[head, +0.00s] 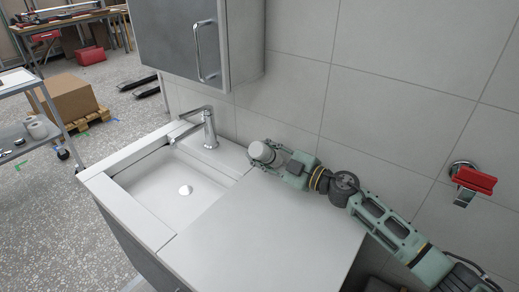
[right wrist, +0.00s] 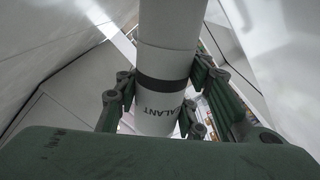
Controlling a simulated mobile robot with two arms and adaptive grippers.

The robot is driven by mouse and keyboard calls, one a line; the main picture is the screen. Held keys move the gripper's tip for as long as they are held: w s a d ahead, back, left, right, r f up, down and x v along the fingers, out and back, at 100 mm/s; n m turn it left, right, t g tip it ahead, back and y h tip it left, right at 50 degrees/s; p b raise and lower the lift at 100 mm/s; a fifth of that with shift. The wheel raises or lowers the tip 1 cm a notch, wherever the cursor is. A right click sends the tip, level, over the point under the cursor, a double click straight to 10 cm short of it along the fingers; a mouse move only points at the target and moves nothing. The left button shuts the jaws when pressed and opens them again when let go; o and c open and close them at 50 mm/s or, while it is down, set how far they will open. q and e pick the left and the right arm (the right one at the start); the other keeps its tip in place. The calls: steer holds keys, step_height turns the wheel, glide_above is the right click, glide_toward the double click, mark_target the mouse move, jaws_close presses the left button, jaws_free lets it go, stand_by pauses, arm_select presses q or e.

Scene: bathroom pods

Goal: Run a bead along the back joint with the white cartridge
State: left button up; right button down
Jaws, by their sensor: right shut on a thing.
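The white cartridge (head: 261,150) is in my right gripper (head: 273,157), low over the back of the white counter (head: 265,228), close to the tiled wall. In the right wrist view the cartridge (right wrist: 168,32) shows a dark band and part of the word "SEALANT". The fingers of the right gripper (right wrist: 160,95) close on it from both sides. The back joint (head: 236,146), where the counter meets the wall, shows beside the cartridge and is partly hidden by my gripper and arm. The cartridge's tip and any bead are not clear to see. My left gripper is not in view.
A basin (head: 178,183) with a chrome faucet (head: 207,128) lies left of the cartridge. A grey cabinet (head: 188,40) hangs above. A wall fitting with a red part (head: 474,180) is at the right. The counter's front is clear.

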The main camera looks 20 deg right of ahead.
steer(key=shift+w+d, duration=0.1)
steer(key=shift+d, duration=0.15)
stand_by(0.3)
